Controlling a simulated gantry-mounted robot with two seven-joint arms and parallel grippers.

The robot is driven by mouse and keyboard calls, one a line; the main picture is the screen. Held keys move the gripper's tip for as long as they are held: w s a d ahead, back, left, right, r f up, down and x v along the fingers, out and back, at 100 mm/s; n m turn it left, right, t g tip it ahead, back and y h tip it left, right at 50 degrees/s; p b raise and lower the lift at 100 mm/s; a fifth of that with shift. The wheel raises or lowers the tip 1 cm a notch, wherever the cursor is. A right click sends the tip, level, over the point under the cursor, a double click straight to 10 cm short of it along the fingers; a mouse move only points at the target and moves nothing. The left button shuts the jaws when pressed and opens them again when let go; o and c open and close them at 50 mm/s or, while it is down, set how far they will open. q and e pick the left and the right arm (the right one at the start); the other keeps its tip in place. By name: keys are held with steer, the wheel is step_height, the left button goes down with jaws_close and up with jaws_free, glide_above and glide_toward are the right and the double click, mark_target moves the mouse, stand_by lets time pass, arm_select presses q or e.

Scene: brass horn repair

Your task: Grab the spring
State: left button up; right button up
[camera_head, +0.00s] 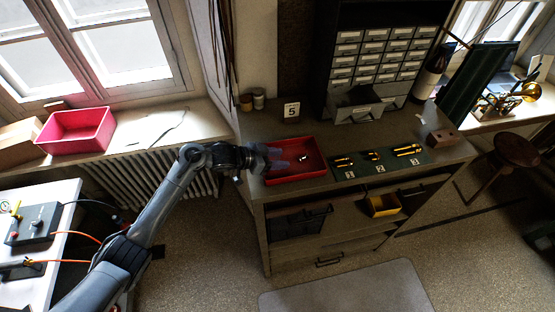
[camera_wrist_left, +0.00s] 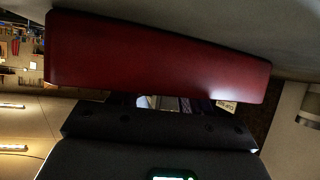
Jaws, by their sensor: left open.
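A small shiny metal piece (camera_head: 303,157), too small to make out but possibly the spring, lies in the red tray (camera_head: 318,174) on the cabinet top. My left gripper (camera_head: 277,158) comes in from the left and is open over the left part of this tray, with the shiny piece just right of its fingers. No spring shows clearly. In the left wrist view a broad red surface (camera_wrist_left: 150,60), seemingly the tray's wall, fills the upper middle and hides most of what lies beyond. My right gripper is not in view.
Right of the tray, a dark green mat (camera_head: 345,173) holds several brass parts with number cards. Behind stand a number 5 sign (camera_head: 291,112) and a drawer unit (camera_head: 377,47). A wooden block (camera_head: 441,137) sits at the right. A yellow bin (camera_head: 383,206) is below.

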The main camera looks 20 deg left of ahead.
arm_select(q)
jaws_close()
steer(key=shift+r, duration=0.15)
